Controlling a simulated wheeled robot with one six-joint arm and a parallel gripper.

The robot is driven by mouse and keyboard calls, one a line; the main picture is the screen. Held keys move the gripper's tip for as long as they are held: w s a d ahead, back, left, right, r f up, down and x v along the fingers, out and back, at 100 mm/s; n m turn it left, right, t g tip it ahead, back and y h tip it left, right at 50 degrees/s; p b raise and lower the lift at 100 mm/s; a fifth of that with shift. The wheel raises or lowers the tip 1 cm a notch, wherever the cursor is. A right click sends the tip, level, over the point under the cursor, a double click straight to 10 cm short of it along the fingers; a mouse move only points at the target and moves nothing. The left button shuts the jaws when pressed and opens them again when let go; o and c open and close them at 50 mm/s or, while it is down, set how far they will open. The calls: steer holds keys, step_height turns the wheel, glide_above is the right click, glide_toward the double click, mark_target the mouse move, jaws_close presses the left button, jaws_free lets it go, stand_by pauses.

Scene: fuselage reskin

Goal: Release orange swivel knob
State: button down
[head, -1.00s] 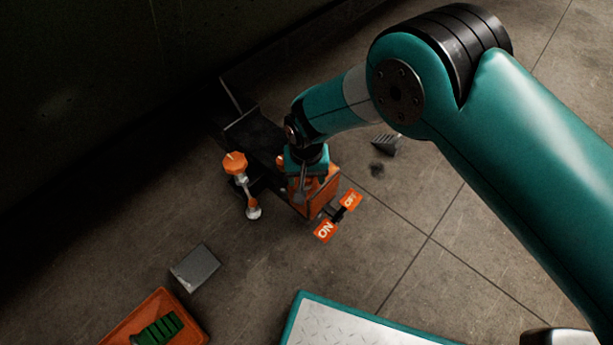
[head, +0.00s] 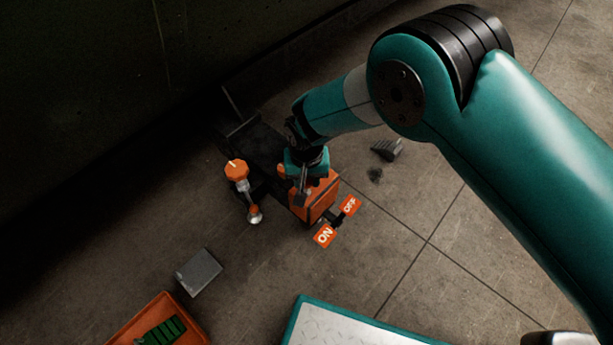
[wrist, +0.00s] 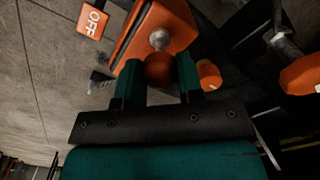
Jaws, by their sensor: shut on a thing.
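My gripper (wrist: 159,78) is shut on a round orange knob (wrist: 158,68), with one teal finger on each side of it. A metal stem joins this knob to the orange box (wrist: 165,28). In the head view my gripper (head: 303,188) reaches down over the orange box (head: 318,200) and hides the held knob. An orange faceted knob (head: 236,170) stands on a metal rod left of the box. It also shows at the right edge of the wrist view (wrist: 300,76). I cannot tell which knob is the swivel knob.
An ON plate (head: 325,236) and an OFF plate (head: 349,205) sit right of the box. A grey block (head: 199,272), an orange tray (head: 122,330) and a teal-edged platform (head: 340,325) lie nearer. A dark wedge (head: 387,149) lies behind.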

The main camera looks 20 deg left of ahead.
steer(key=shift+r, duration=0.2)
steer(key=c, duration=0.8)
jaws_free()
steer(key=shift+o, duration=0.2)
step_height(320, 180, up, 18)
steer(key=p, duration=0.5)
steer(key=shift+f+p, duration=0.25)
steer(key=shift+p, duration=0.15)
